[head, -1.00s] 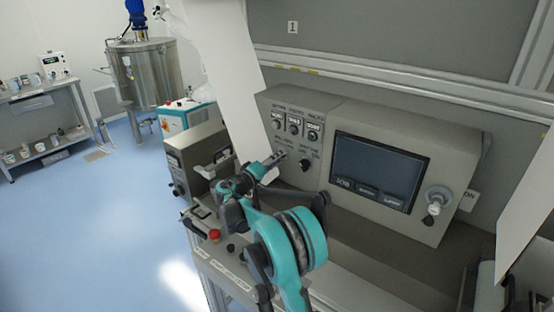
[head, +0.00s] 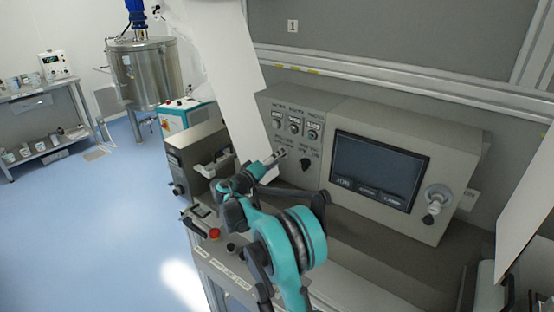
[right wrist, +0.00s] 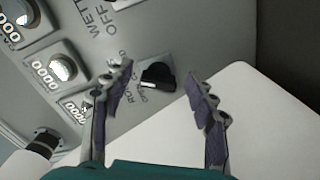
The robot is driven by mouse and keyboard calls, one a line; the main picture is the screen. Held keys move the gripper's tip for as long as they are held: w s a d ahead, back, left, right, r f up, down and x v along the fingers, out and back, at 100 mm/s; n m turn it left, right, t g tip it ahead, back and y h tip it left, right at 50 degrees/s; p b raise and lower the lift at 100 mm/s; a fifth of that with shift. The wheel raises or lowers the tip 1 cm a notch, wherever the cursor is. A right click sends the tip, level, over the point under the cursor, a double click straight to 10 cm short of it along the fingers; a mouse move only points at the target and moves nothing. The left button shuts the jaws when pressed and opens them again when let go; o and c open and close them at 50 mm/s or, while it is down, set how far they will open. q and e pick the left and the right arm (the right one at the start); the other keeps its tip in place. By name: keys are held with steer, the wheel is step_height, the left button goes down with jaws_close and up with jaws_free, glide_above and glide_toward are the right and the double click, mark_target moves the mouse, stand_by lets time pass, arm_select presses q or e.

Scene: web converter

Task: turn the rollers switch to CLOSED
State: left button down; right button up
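The rollers switch, a black rotary knob (right wrist: 158,76), sits on the grey control panel in the right wrist view, beside small, partly readable lettering. My right gripper (right wrist: 160,84) is open, with one finger on each side of the knob and visible gaps between them. I cannot tell how far its tips are from the panel. In the head view my right gripper (head: 280,156) is at the panel's lower left and hides this switch. Another black knob (head: 306,165) shows just right of it. My left gripper is not in view.
A white sheet (head: 230,90) hangs close to the gripper on the left. The panel has several round dials (head: 294,127) above and a dark screen (head: 375,170) to the right. A red button (head: 214,233) is on the ledge below.

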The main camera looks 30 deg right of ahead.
steer(key=v, duration=1.2)
steer(key=shift+s, duration=0.1)
steer(key=s+a+f+n+y, duration=0.15)
steer(key=s+y, duration=0.25)
steer(key=s, duration=0.4)
steer(key=s+a+f+y, duration=0.1)
steer(key=s+a+y, duration=0.1)
steer(key=s+y, duration=0.5)
steer(key=s+a+f+y, duration=0.2)
steer(key=s+a, duration=0.4)
steer(key=s, duration=0.3)
steer(key=s+a+f+y, duration=0.3)
steer(key=s+a+f, duration=0.2)
steer(key=s, duration=0.4)
steer(key=shift+s+a+f+y, duration=0.2)
steer(key=shift+a+f+y, duration=0.15)
steer(key=shift+a, duration=0.4)
